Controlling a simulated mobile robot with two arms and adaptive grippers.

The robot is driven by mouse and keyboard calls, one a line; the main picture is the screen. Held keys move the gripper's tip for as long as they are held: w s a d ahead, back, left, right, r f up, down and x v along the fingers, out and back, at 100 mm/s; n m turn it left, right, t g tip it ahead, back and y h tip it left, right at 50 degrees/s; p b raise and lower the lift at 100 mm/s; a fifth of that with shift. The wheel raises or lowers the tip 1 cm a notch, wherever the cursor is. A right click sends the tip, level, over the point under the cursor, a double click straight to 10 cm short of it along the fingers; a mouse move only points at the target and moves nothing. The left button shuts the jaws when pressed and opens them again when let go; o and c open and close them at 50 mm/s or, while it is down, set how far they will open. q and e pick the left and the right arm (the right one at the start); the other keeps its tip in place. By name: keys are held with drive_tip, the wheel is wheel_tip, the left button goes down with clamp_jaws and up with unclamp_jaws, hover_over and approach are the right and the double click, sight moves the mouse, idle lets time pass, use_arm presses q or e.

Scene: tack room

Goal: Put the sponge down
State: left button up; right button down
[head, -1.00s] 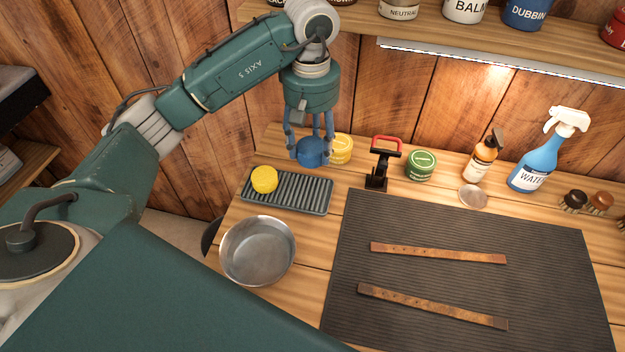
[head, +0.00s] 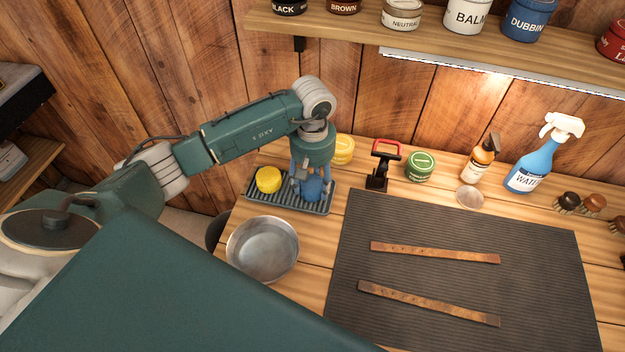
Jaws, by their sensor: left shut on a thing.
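My left gripper (head: 311,183) points down over the right part of the grey ribbed tray and is shut on a blue sponge (head: 313,190). The blue sponge is low, at or just above the tray's ribs; I cannot tell whether it touches them. A yellow sponge (head: 269,179) lies on the left part of the ribbed tray (head: 287,201), beside the blue one. My right gripper is not in view.
A metal bowl (head: 262,250) stands in front of the tray. A yellow tin (head: 343,149), a black stand with a red top (head: 383,165) and a green tin (head: 420,167) stand behind and right. A dark mat (head: 450,275) holds two leather straps (head: 435,252).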

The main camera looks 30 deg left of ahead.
sight(313, 183)
use_arm(q)
drive_tip(key=shift+f, duration=0.15)
drive_tip(key=o, duration=0.9)
drive_tip(key=shift+c, duration=0.2)
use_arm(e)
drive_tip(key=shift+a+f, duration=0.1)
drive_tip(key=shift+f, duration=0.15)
use_arm(q)
drive_tip(key=shift+r, duration=0.35)
wheel_tip(313, 183, up, 12)
drive_tip(key=b, duration=0.4)
drive_tip(key=shift+f, duration=0.15)
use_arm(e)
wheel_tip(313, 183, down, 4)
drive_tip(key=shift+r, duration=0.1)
